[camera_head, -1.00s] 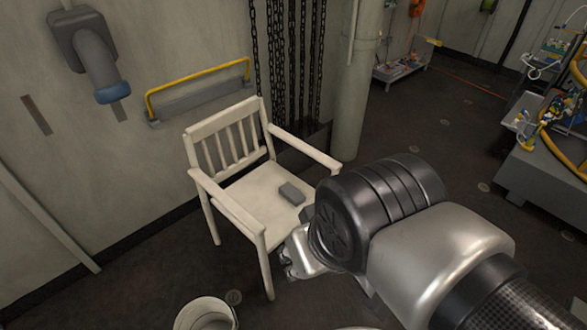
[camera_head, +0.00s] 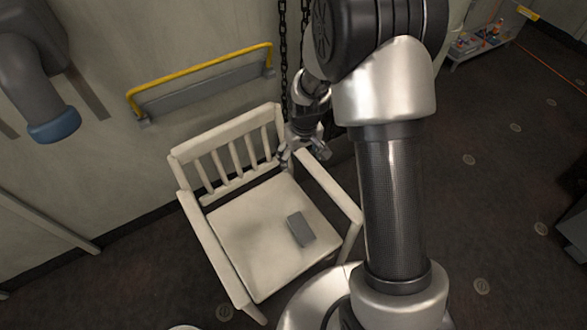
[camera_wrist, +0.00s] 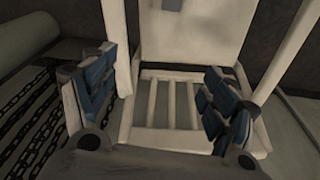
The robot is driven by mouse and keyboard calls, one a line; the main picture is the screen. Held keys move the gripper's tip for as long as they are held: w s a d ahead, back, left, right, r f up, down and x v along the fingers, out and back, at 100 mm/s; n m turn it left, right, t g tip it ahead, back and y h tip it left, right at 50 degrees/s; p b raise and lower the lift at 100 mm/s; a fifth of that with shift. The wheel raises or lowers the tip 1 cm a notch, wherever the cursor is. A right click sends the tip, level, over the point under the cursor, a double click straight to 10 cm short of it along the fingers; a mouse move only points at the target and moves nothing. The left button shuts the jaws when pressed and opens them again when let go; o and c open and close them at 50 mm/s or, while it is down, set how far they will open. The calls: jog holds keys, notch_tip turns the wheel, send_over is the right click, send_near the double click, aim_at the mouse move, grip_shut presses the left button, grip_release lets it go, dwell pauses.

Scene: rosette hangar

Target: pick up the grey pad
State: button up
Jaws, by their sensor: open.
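The grey pad (camera_head: 301,229) is a small flat block lying on the seat of the white chair (camera_head: 240,262), toward the seat's front right. In the wrist view a dark piece of the pad (camera_wrist: 172,4) shows at the top edge, on the pale seat. My gripper (camera_head: 304,158) is above the chair's back right corner, apart from the pad. In the wrist view its two blue-padded fingers (camera_wrist: 160,92) are spread wide with nothing between them, and the chair's back slats show beyond.
The chair has a slatted back and two armrests; the right armrest (camera_head: 328,187) is close to my gripper. A yellow rail (camera_head: 200,80) is on the wall behind, and chains (camera_head: 283,60) hang near my arm. Dark floor lies open at right.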

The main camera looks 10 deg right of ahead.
notch_tip(320, 180, down, 15)
jog(key=s+g+p, duration=0.1)
jog(key=s, duration=0.1)
jog(key=n+b, duration=0.1)
jog(key=b, duration=0.2)
send_over(301, 228)
jog(key=shift+g, duration=0.3)
notch_tip(301, 228, down, 22)
jog(key=shift+r, duration=0.1)
notch_tip(301, 228, down, 6)
jog(key=b, duration=0.3)
jog(key=shift+d+r, duration=0.1)
jog(key=shift+r, duration=0.15)
jog(key=shift+c, duration=0.3)
jog(key=c, duration=1.1)
jog(key=shift+o, duration=0.2)
jog(key=shift+r, duration=0.1)
